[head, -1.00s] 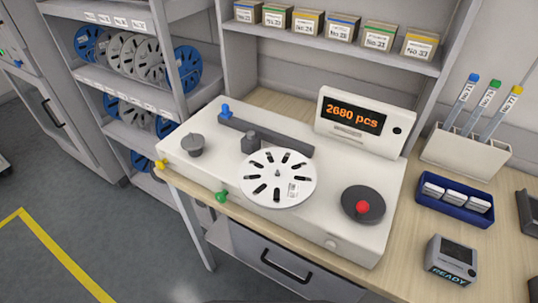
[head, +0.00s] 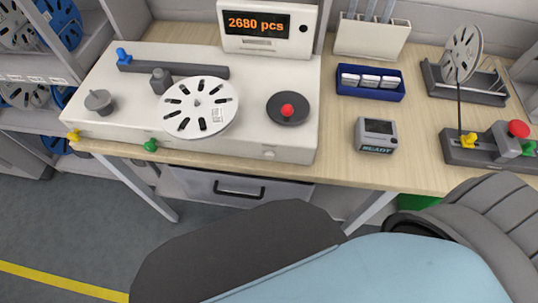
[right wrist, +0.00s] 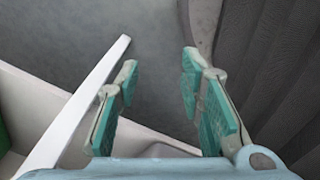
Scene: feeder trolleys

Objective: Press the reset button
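The cream counting machine (head: 255,145) stands on the bench at left in the head view. Its display box (head: 268,44) reads "2680 pcs" and has a small black round button (head: 304,29) at its right. A pale round button (head: 268,154) is on the machine's front edge. A red knob (head: 287,110) sits on a black disc, beside a white slotted reel (head: 200,107). No button here is legibly marked reset. In the right wrist view my right gripper (right wrist: 160,65) is open and empty, with grey floor beyond it. My left gripper is not in view.
A small grey READY device (head: 376,135), a blue tray (head: 370,82) and a fixture with a red knob (head: 490,143) stand on the bench. A drawer (head: 235,188) is under it. My arm covers the lower right. A white bar (right wrist: 85,100) passes left of my right gripper.

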